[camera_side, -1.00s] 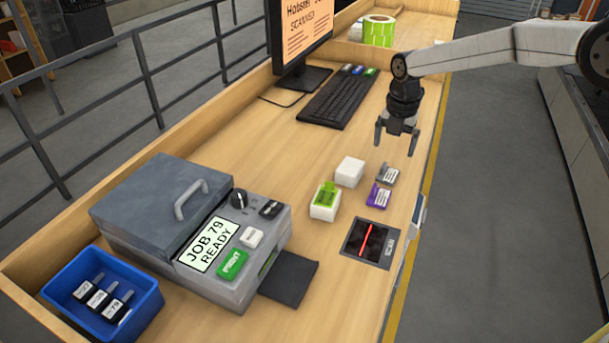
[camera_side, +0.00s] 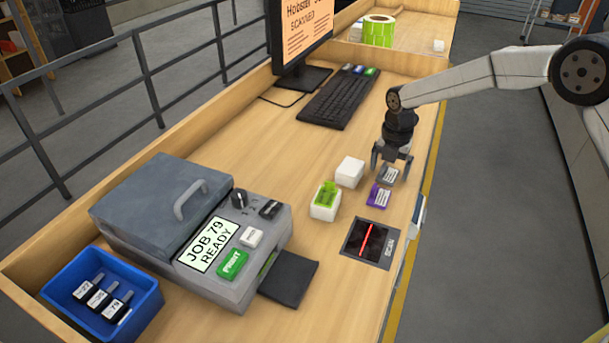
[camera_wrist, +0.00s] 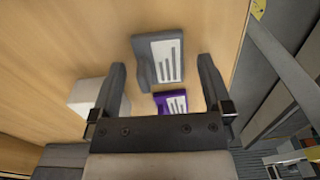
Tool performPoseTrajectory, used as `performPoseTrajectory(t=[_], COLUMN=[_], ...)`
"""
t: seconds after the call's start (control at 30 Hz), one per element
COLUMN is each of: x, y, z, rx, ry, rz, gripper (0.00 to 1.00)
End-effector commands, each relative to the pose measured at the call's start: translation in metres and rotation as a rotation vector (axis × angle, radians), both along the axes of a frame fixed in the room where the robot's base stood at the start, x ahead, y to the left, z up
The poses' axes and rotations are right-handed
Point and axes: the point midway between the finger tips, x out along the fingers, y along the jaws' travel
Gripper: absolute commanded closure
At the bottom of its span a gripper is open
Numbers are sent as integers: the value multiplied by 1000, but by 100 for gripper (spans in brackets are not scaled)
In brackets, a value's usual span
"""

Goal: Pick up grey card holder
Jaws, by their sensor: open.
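The grey card holder (camera_side: 388,175) lies on the wooden bench, with a white striped label on its face. In the wrist view the grey card holder (camera_wrist: 160,59) shows ahead of and between my two fingers. My gripper (camera_side: 391,169) is open and low over the bench, right at the grey card holder in the side view. The wrist view shows my gripper (camera_wrist: 162,76) with its fingers apart and nothing held. I cannot tell whether either finger touches the holder.
A purple card holder (camera_side: 378,196) lies close to the grey one. A white box (camera_side: 349,172) and a white box with a green top (camera_side: 325,206) stand to the left. A scan pad (camera_side: 369,243) is nearer the camera. Bare bench lies behind, toward the keyboard (camera_side: 338,103).

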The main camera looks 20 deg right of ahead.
Motion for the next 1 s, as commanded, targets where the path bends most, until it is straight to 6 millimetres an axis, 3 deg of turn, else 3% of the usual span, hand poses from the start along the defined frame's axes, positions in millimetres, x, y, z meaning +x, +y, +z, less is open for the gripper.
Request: performPoseTrajectory(t=[0.57, 0.83, 0.87, 1.0], x=[0, 0, 0, 0], y=[0, 0, 0, 0], z=[-4, -3, -3, -3], rx=[0, 0, 0, 0], ry=[0, 0, 0, 0], rz=[0, 0, 0, 0], gripper=[0, 86, 93, 93])
